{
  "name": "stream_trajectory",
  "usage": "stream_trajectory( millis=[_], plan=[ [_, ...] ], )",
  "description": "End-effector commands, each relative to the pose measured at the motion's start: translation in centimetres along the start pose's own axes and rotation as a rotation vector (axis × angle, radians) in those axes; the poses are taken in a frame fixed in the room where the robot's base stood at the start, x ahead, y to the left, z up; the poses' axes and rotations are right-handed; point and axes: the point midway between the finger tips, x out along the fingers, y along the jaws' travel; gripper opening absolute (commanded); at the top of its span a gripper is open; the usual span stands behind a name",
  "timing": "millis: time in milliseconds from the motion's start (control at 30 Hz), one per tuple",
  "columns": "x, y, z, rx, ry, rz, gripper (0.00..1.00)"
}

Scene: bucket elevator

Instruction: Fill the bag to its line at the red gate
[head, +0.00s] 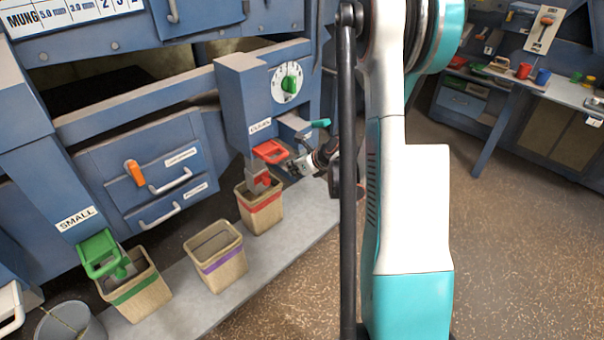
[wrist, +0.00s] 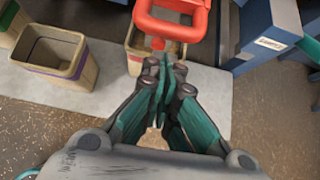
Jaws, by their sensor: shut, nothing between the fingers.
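The red gate (head: 270,152) is a red handle on the blue cabinet, under the label CLEAN. A tan bag (head: 262,217) with a red band stands below its spout. The fill level inside is hidden by the spout. My gripper (head: 298,167) is close to the right of the red gate, above the bag's right side. In the wrist view, my gripper (wrist: 170,75) is shut and empty, with the red gate (wrist: 172,24) just beyond the fingertips. The bag (wrist: 134,66) lies partly behind the fingers there.
A purple-banded bag (head: 221,274) and a green-banded bag (head: 140,297) under a green gate (head: 102,254) stand to the left. A teal lever (head: 320,123) juts out nearby. Open floor lies at right.

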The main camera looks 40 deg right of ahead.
Motion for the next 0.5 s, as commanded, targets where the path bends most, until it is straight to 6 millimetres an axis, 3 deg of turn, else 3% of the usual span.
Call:
stream_trajectory(
  millis=[500],
  plan=[
    [0.85, 0.00, 1.16, -0.001, 0.000, 0.000, 0.00]
  ],
)
